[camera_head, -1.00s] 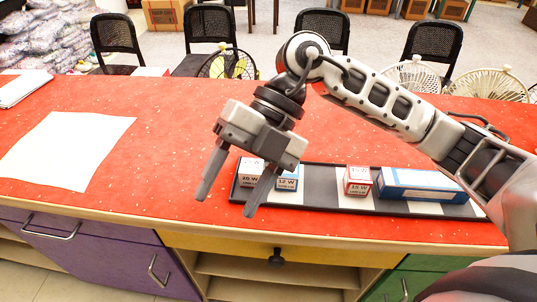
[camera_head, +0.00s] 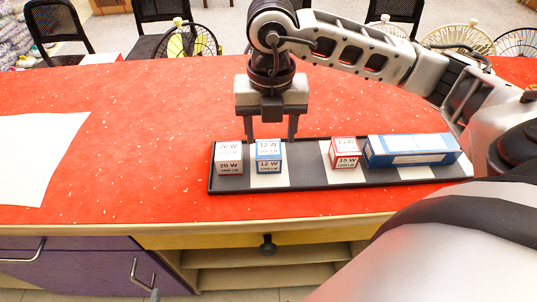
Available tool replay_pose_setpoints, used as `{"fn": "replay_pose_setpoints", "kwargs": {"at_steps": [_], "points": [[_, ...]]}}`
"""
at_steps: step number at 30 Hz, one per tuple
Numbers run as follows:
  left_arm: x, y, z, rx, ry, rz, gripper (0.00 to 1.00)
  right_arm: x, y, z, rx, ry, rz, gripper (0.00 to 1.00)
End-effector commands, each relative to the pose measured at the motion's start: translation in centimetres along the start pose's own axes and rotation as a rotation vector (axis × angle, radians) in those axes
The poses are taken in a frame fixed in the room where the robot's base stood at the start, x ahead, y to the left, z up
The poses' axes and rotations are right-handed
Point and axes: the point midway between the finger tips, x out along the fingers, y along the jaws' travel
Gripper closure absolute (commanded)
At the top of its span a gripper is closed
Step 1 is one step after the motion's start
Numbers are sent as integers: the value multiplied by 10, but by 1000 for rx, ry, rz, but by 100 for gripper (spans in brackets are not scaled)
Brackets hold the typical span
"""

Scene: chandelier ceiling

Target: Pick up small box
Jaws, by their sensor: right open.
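Three small boxes stand on a black and white striped tray (camera_head: 308,179). They are a red and white 20 W box (camera_head: 229,159), a blue and white 12 W box (camera_head: 269,157) and a red and white 15 W box (camera_head: 345,153). A longer blue and white box (camera_head: 410,150) lies at the tray's right end. My right gripper (camera_head: 271,138) is open and points down, its fingers at either side of the 12 W box's upper back area. I cannot tell whether they touch it. My left gripper is out of view.
The red counter (camera_head: 130,140) is clear between the tray and a white sheet (camera_head: 38,150) at the left. Its front edge is close to the tray, above a yellow drawer (camera_head: 215,240). Chairs and fans stand behind the counter.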

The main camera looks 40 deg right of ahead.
Motion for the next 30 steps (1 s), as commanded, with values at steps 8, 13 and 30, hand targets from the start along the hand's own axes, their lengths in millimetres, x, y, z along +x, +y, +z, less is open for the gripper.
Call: {"fn": "replay_pose_setpoints", "kwargs": {"at_steps": [8, 13, 30], "points": [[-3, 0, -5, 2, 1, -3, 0, 29, 3, -5, -1, 4, -2, 44], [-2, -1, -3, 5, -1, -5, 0, 51, 3, -5, 0, 3, -1, 44], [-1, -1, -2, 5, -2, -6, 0, 54, 4, -4, -1, 0, 1, 78]]}}
